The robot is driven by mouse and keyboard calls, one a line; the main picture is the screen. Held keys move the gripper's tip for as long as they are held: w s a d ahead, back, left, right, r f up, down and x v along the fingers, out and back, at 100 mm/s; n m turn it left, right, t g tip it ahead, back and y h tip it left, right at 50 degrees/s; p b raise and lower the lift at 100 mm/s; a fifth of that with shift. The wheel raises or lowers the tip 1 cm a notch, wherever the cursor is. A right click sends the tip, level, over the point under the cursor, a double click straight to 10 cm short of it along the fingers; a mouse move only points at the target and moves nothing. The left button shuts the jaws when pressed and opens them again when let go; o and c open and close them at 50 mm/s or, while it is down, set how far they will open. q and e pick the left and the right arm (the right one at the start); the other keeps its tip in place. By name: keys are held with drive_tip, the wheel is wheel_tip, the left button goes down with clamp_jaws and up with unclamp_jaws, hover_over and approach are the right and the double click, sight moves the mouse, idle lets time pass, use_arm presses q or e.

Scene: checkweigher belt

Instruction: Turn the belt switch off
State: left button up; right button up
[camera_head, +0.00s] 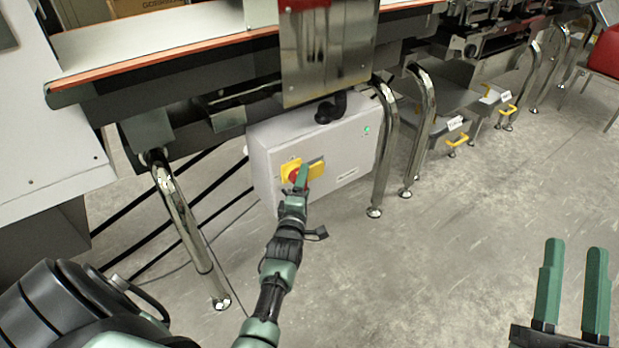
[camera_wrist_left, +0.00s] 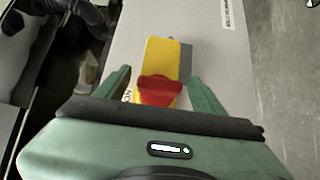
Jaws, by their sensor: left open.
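The belt switch is a red knob (camera_head: 295,174) on a yellow plate (camera_head: 288,165), on the front of a grey box under the conveyor. In the left wrist view the red knob (camera_wrist_left: 160,91) stands out from the yellow plate (camera_wrist_left: 165,58), and the word ON shows partly beside it. My left gripper (camera_head: 301,178) is at the switch; its two green fingers (camera_wrist_left: 158,85) are open, one on each side of the knob, with visible gaps. Part of the knob is hidden behind the fingers in the head view. My right gripper (camera_head: 572,282) is open and empty over the floor at the lower right.
The grey box (camera_head: 350,150) has a green light (camera_head: 367,130). The conveyor belt (camera_head: 150,38) runs above it, with shiny metal legs (camera_head: 383,150) beside the box. Yellow-handled floor units (camera_head: 440,130) stand further right.

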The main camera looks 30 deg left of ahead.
use_arm(q)
drive_tip(key=shift+w, duration=0.1)
drive_tip(key=shift+c, duration=1.2)
clamp_jaws()
